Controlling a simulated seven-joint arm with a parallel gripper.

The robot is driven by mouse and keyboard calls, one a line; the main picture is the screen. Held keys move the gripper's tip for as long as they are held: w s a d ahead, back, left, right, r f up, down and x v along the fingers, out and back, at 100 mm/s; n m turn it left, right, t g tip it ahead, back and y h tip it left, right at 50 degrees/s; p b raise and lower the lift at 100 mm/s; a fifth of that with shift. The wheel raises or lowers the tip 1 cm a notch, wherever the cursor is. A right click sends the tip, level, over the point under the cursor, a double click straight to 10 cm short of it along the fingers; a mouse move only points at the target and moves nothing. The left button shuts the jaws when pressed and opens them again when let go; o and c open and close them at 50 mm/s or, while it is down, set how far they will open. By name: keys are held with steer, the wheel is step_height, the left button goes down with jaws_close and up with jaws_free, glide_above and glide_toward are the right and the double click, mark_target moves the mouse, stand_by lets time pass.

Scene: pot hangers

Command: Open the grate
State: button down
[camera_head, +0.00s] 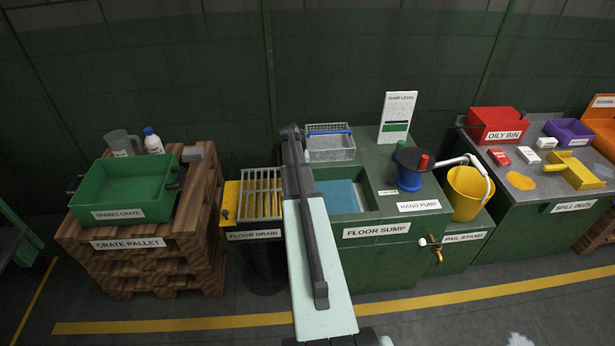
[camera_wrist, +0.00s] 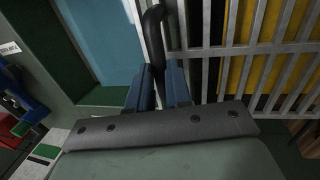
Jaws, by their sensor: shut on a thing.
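The grate (camera_head: 262,193) is a panel of pale metal bars over the yellow floor drain (camera_head: 231,205), left of my arm in the head view. I cannot tell whether it lies flat or is slightly raised. In the wrist view the grate's bars (camera_wrist: 268,50) fill the upper right, with yellow showing between them. A dark curved handle (camera_wrist: 153,35) stands at the grate's edge. My gripper (camera_wrist: 158,80) has its blue fingers shut on this handle. In the head view my arm hides the gripper and the handle.
The floor sump (camera_head: 376,231) with blue water adjoins the drain on the right. A wire basket (camera_head: 330,146) stands behind it, and a blue hand pump (camera_head: 410,178) stands to its right. The crate pallet (camera_head: 130,244) with a green crate (camera_head: 124,190) is on the left.

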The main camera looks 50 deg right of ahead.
steer(key=c, duration=1.1)
jaws_free()
steer(key=shift+o, duration=0.2)
step_height(320, 180, up, 14)
steer(key=w+a, duration=0.2)
steer(key=shift+f, duration=0.2)
